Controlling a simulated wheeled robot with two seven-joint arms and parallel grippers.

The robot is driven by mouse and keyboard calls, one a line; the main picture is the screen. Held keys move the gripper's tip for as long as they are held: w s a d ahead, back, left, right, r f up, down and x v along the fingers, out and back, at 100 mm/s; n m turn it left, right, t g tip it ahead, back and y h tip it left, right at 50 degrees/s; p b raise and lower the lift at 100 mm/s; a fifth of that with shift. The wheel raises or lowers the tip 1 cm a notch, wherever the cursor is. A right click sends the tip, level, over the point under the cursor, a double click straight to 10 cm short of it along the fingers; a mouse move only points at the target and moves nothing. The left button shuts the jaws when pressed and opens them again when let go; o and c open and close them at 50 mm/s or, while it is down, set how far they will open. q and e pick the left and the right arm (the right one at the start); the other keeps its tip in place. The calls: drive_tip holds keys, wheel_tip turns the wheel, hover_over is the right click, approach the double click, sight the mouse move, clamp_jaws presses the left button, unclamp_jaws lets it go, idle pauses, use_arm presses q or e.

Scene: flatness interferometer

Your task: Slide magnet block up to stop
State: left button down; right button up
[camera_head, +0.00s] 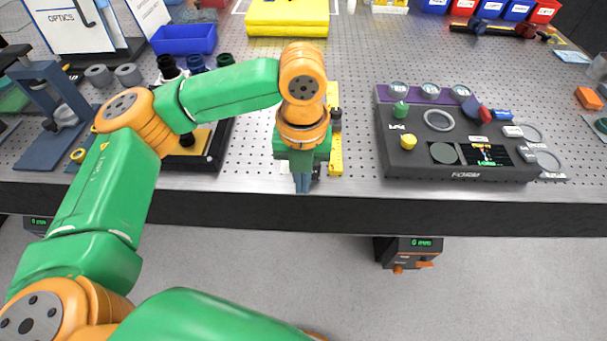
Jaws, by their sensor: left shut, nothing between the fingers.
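My left arm comes in from the left, and its gripper (302,183) points down at the front edge of the table, fingers shut with nothing between them. Just right of it and partly behind it is a yellow strip (336,160) with markings. A small dark knob (336,115) sits along that strip. I cannot make out the magnet block or its stop for certain; the gripper and wrist hide part of this spot. My right gripper is out of view.
A dark FORM console (455,160) with knobs, rings and a small screen stands to the right. A yellow block (287,18) and a blue bin (184,39) are at the back. A blue stand (50,100) is at left. Bare perforated tabletop (350,60) lies between.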

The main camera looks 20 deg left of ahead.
sight(316, 166)
use_arm(q)
drive_tip(key=w+f, duration=0.1)
drive_tip(key=w+f+p, duration=0.1)
drive_tip(key=w+f, duration=0.1)
drive_tip(key=f, duration=0.1)
drive_tip(key=shift+a, duration=0.4)
drive_tip(key=shift+w+a+f, duration=0.1)
drive_tip(key=shift+w+f, duration=0.05)
drive_tip(key=shift+w, duration=0.25)
